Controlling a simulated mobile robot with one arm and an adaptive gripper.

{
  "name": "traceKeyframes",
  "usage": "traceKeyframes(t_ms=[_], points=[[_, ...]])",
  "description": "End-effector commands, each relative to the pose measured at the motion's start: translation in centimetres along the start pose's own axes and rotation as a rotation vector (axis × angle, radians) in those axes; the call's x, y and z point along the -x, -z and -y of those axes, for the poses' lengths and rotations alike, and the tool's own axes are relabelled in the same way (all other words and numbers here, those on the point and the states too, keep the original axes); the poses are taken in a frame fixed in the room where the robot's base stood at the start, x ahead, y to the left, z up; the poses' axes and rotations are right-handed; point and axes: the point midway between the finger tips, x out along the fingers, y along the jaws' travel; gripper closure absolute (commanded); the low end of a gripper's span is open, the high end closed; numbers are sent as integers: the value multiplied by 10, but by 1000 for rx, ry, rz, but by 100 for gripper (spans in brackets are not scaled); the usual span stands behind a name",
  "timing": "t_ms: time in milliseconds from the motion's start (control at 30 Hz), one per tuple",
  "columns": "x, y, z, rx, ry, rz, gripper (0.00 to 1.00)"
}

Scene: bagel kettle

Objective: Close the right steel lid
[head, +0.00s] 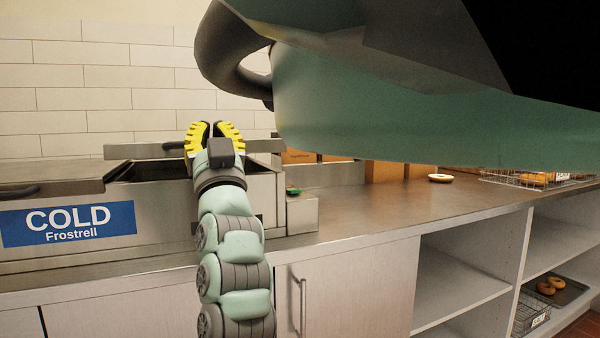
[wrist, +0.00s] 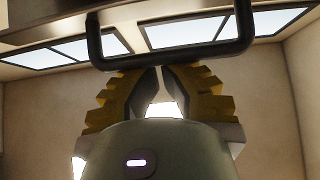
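The steel cold unit (head: 150,235) stands on the counter at left in the head view, with a blue COLD label. Its right opening (head: 150,172) is uncovered and dark inside. The right steel lid (head: 125,152) appears raised, seen nearly edge-on behind the opening; its handle is mostly hidden by my gripper. My gripper (head: 214,128) has yellow ridged fingers, pointing up in front of the lid. In the wrist view, the black handle (wrist: 172,58) crosses just above the fingertips (wrist: 160,70), which are nearly together with nothing visible between them. I cannot tell whether they touch the handle.
The left steel lid (head: 50,176) lies shut. A small green item (head: 293,191) sits by the unit.

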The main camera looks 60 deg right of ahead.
Motion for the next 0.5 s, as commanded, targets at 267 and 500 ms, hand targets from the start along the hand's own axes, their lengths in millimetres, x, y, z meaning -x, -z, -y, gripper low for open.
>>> traceKeyframes(t_ms=[267, 500], points=[[34, -32, 1, 0, 1, -50, 100], [46, -45, 0, 0, 0, -49, 100]])
